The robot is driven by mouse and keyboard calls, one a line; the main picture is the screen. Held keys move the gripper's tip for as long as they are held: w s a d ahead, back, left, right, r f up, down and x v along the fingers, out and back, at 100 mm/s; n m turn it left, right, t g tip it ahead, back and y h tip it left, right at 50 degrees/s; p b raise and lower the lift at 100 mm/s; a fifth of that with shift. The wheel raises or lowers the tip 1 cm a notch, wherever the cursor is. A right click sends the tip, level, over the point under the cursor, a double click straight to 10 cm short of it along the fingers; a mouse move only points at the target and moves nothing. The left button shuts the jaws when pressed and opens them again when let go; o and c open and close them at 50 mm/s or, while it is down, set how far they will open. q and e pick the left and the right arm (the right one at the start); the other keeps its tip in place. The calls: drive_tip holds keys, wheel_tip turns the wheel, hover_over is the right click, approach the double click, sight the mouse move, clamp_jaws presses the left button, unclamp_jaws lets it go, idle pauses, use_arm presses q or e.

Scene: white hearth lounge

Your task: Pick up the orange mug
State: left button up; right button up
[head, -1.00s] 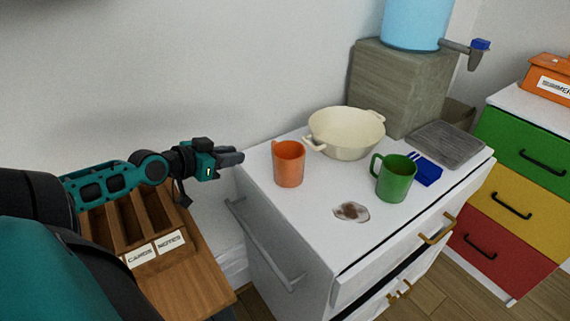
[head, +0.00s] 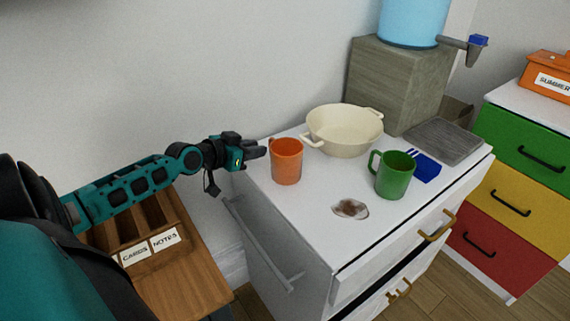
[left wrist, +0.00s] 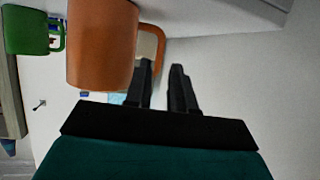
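The orange mug (head: 286,163) stands upright near the left end of the white cabinet top (head: 310,200). My left gripper (head: 262,150) is just left of it, with its fingers pointing towards the mug. In the left wrist view the orange mug (left wrist: 100,45) is large at the upper left, its handle by the fingertips. Whether a finger touches the handle cannot be told. My right gripper is not in view.
A cream two-handled pot (head: 344,130) stands behind the mug. A green mug (head: 395,175), a blue item (head: 427,168) and a grey board (head: 444,141) lie to the right. A brown stain (head: 350,208) is in front. A wooden organiser (head: 190,275) is at the lower left.

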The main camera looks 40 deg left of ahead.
use_arm(q)
drive_tip(key=shift+b+x, duration=0.35)
drive_tip(key=shift+x, duration=1.7)
clamp_jaws()
drive_tip(key=shift+r, duration=0.1)
